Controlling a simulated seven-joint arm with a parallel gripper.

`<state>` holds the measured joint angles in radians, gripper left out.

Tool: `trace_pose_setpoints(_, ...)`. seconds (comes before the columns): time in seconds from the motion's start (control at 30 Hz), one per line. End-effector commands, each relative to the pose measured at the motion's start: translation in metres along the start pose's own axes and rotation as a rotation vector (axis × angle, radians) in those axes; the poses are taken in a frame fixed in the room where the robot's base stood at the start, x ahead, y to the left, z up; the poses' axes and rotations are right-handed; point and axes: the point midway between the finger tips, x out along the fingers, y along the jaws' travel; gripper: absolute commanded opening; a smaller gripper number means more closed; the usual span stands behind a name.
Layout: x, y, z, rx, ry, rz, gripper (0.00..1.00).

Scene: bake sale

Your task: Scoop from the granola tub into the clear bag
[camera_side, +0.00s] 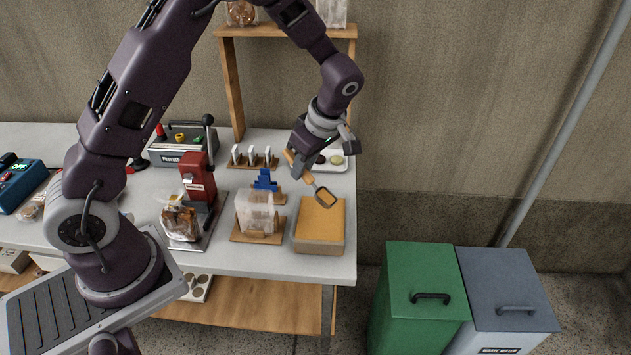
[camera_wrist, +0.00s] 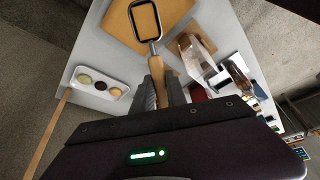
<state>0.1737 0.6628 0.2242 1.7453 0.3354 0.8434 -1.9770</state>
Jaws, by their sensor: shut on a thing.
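My gripper (camera_side: 297,163) is shut on the wooden handle of a scoop (camera_side: 325,197) with a dark-rimmed, squarish head. The gripper also shows in the wrist view (camera_wrist: 160,90), with the scoop head (camera_wrist: 146,20) pointing away from it. The granola tub (camera_side: 319,246), a low box with a flat tan top, stands at the table's front right corner. The scoop head overlaps its tan surface in both views; whether it touches cannot be told. The clear bag (camera_side: 255,213) stands upright on a wooden base left of the tub; it also shows in the wrist view (camera_wrist: 192,55).
A blue clip-like piece (camera_side: 265,180) stands behind the bag. A red press (camera_side: 198,178) and a filled bag (camera_side: 180,220) are farther left. A white tray (camera_side: 340,166) lies behind the tub. Green (camera_side: 420,300) and grey bins (camera_side: 505,300) stand right of the table.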

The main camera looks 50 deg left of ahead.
Motion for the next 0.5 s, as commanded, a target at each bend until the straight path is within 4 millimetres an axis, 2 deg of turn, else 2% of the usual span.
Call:
trace_pose_setpoints(0.2,-0.008,-0.014,-0.067,0.416,-0.046,0.169,0.00)
trace_pose_setpoints(0.3,-0.012,-0.022,-0.092,0.610,-0.062,0.238,0.00)
trace_pose_setpoints(0.5,-0.018,-0.034,-0.119,0.844,-0.080,0.312,0.00)
